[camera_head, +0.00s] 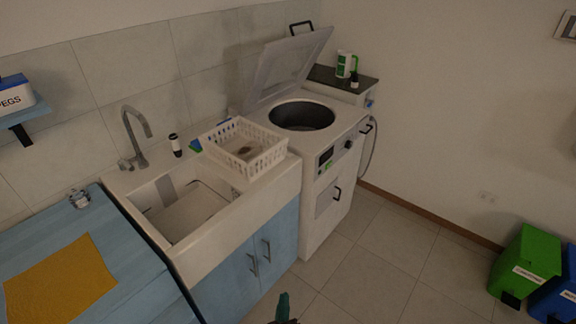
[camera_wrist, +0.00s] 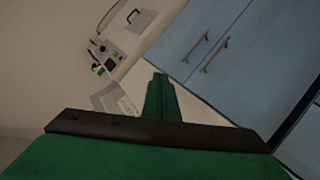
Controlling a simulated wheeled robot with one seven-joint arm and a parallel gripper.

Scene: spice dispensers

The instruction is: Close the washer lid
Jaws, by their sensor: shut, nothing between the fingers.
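The washer (camera_head: 322,210) is a white top-loader right of the sink, with a dark round drum opening (camera_head: 302,116) on top. Its lid (camera_head: 284,68) stands open, tilted up and back near the wall, with a dark handle (camera_head: 301,27) at its upper edge. My gripper (camera_head: 283,304) shows as a green tip at the bottom edge of the head view, in front of and well below the washer top. In the wrist view my gripper (camera_wrist: 160,98) is shut and empty. The washer's front panel (camera_wrist: 105,50) shows there at upper left; the lid is out of that view.
A white basket (camera_head: 244,150) stands on the sink counter beside the washer. The sink (camera_head: 190,212) has blue cabinet doors (camera_head: 258,262) below. A small dark-topped counter (camera_head: 340,82) with bottles stands behind the washer. Green (camera_head: 524,264) and blue bins stand at right. The tiled floor between is clear.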

